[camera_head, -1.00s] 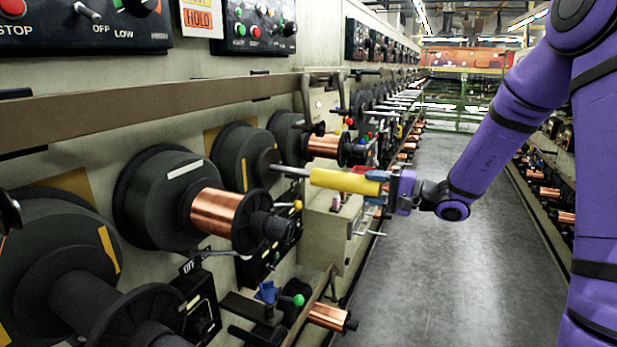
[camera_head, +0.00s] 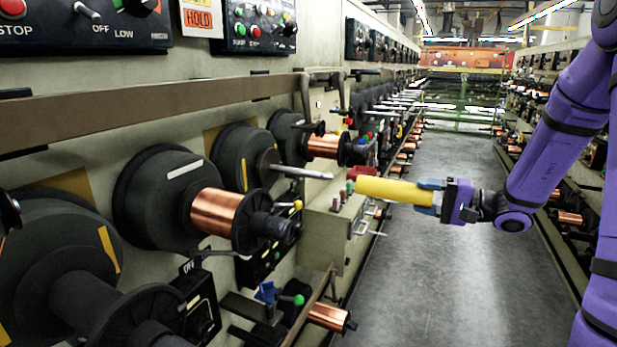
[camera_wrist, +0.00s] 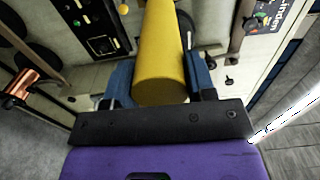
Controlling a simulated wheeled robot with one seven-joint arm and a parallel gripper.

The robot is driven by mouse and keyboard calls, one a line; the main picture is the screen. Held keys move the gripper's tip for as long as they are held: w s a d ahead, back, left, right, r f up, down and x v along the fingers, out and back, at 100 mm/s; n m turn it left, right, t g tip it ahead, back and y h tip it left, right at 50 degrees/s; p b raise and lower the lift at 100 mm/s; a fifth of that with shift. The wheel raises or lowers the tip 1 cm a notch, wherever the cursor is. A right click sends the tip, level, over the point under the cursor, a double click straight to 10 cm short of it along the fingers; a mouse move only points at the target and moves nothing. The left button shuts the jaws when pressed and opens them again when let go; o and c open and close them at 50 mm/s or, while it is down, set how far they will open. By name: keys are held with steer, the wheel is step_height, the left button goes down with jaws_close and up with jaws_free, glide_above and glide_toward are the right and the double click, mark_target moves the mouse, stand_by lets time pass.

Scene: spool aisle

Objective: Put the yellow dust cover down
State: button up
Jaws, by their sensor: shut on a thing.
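The yellow dust cover (camera_head: 392,190) is a long yellow tube, held level in the air above the aisle floor. My gripper (camera_head: 432,194) is shut on its right end, and the tube points left toward the machine wall. The wrist view shows the yellow dust cover (camera_wrist: 160,55) between the blue fingers of my gripper (camera_wrist: 160,85). A bare metal spindle (camera_head: 302,172) sticks out from a black hub on the machine, left of the cover's free end. The cover is apart from the spindle.
A grey-beige cabinet (camera_head: 325,235) with small coloured items on its top stands below and left of the cover. Copper spools (camera_head: 217,212) line the left machine wall. The aisle floor (camera_head: 440,285) is clear. A second row of machines runs along the right.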

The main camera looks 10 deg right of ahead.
steer(key=shift+v, duration=1.1)
steer(key=shift+f, duration=0.1)
